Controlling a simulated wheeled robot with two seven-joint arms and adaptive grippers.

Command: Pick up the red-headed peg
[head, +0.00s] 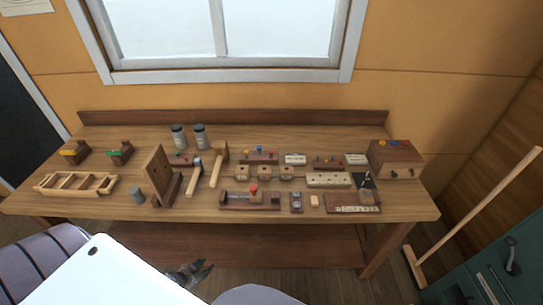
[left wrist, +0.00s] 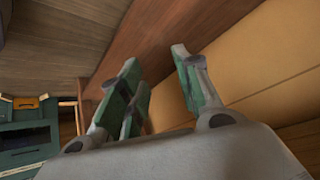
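Several small red tops show on the workbench in the head view, and I cannot tell surely which is the red-headed peg. The largest red head (head: 253,188) stands upright on a long dark wooden fixture (head: 232,202) near the front edge. Smaller red heads show among other colours on the low wooden racks behind, too small to tell apart. My left gripper (head: 202,269) is below and in front of the bench edge, apart from all the pegs. In the left wrist view its green-padded fingers (left wrist: 161,88) are spread with nothing between them. My right gripper is out of view.
The wooden workbench (head: 100,204) holds mallets (head: 218,165), two grey jars (head: 179,137), a ladder-like frame (head: 75,184), an upright wooden block (head: 160,172) and a drawer box (head: 396,160). A lower shelf (head: 240,246) runs under it. A teal cabinet (head: 495,275) stands at right.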

